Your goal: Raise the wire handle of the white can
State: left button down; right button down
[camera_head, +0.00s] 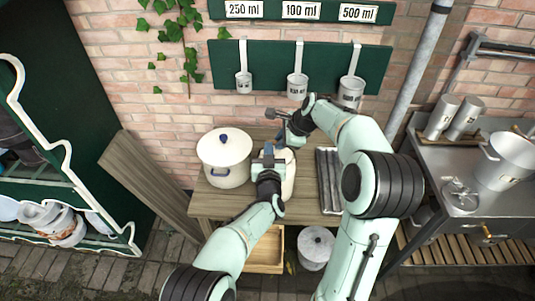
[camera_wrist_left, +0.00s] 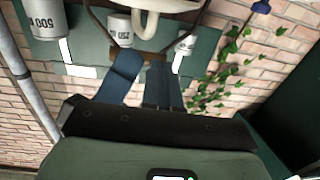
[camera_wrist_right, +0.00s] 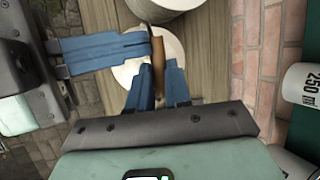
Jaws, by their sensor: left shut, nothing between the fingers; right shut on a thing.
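The white can (camera_head: 289,174) stands on the wooden table, largely hidden behind my left gripper. Its round white top (camera_wrist_right: 177,47) shows in the right wrist view. A brown wooden grip (camera_wrist_right: 158,62), apparently that of the wire handle, stands out over the can top. My right gripper (camera_wrist_right: 157,84) is shut on this handle grip; it also shows in the head view (camera_head: 284,136). My left gripper (camera_head: 269,150) is shut and empty, close beside the can and the right gripper. Its blue fingers (camera_wrist_left: 145,80) show in the left wrist view.
A cream pot (camera_head: 222,172) with a blue-knobbed lid stands left of the can. A ribbed metal tray (camera_head: 329,180) lies to the right. Measuring cups (camera_head: 297,88) hang on the green board behind. A lidded pot (camera_head: 317,244) stands below the table.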

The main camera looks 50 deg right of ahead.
jog(key=c, duration=1.1)
grip_release()
jog(key=shift+s+a+f, duration=0.3)
jog(key=shift+a+f, duration=0.15)
pick_arm(q)
jog(key=shift+w+f, duration=0.15)
jog(key=shift+w, duration=0.1)
pick_arm(e)
jog(key=shift+o, duration=0.2)
jog(key=shift+w+r, duration=0.1)
jog(key=v, duration=1.1)
pick_arm(q)
jog(key=b+v, duration=0.5)
jog(key=v, duration=0.8)
jog(key=shift+s+a+b, duration=0.2)
jog(key=shift+b, duration=0.1)
pick_arm(e)
jog(key=s+f+g, duration=0.1)
jog(key=s+f, duration=0.2)
jog(key=f, duration=0.4)
jog(key=shift+d+f, duration=0.15)
jog(key=shift+d, duration=0.1)
jog(key=shift+s, duration=0.15)
